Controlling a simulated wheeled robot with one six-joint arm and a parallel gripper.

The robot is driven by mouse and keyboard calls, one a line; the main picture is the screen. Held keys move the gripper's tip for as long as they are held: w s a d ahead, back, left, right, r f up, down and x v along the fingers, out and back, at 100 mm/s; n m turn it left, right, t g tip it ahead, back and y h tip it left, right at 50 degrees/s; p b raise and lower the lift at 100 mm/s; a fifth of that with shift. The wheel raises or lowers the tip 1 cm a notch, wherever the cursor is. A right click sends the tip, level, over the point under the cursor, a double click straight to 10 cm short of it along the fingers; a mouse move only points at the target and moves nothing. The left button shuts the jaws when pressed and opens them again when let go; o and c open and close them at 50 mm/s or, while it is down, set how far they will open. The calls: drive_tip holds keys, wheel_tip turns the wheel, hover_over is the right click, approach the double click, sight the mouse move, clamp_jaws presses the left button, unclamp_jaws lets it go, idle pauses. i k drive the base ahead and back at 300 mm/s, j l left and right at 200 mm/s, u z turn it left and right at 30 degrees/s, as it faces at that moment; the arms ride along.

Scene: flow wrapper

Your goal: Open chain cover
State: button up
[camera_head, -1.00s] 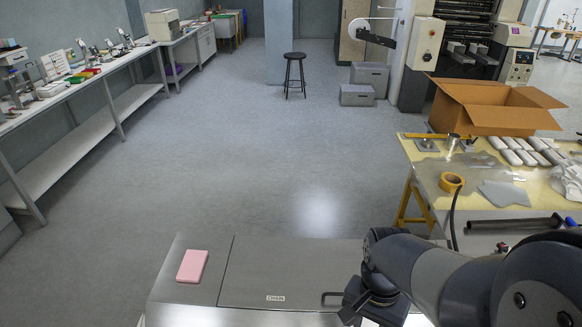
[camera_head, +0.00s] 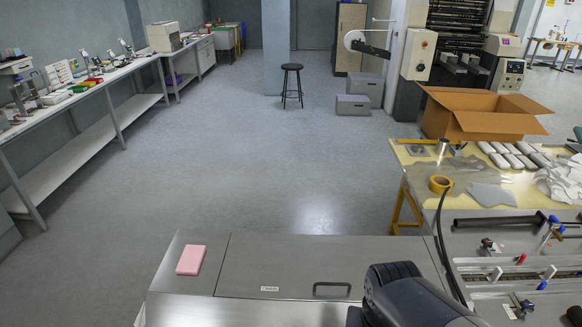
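The chain cover (camera_head: 290,258) is a flat grey metal panel at the bottom middle of the head view. It lies closed, level with the metal top around it. It bears a small white label (camera_head: 269,289), too small to read clearly, and a dark bar handle (camera_head: 332,290) toward its front right.
A pink block (camera_head: 190,260) lies on the metal top left of the cover. A black cable (camera_head: 441,245) runs down right of the cover. Further right are machine rods and clamps (camera_head: 510,262) and a yellow table (camera_head: 408,168) with a cardboard box (camera_head: 487,122).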

sight(273, 267)
drive_tip(key=k+j+z, duration=0.1)
drive_tip(key=j+z, duration=0.2)
drive_tip(key=i+j+z, duration=0.2)
drive_tip(key=j, duration=0.15)
drive_tip(key=i+j+z, duration=0.2)
drive_tip(key=j, duration=0.2)
drive_tip(key=k, duration=0.1)
